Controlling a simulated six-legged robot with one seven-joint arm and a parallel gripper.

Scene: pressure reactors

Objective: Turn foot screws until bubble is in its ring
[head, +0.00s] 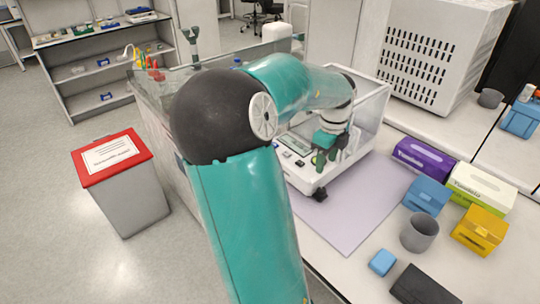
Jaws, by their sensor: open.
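A white analytical balance (304,176) with clear draft-shield walls stands on a pale lilac mat (350,221) on the bench. A dark foot screw (320,194) shows under its front corner. My teal arm reaches over the bench, and my gripper (322,160) points down at the front right part of the balance, above and behind that foot screw. The gripper's fingers look dark green and apart, with nothing seen between them. The level bubble and its ring cannot be made out. My arm hides the balance's left side and any other foot screw.
Right of the mat stand a purple box (424,158), a green-white box (480,188), blue (427,195) and yellow (479,230) boxes, a grey cup (419,232), a small blue block (382,262) and a black case (422,287). A red-lidded bin (120,185) stands on the floor left.

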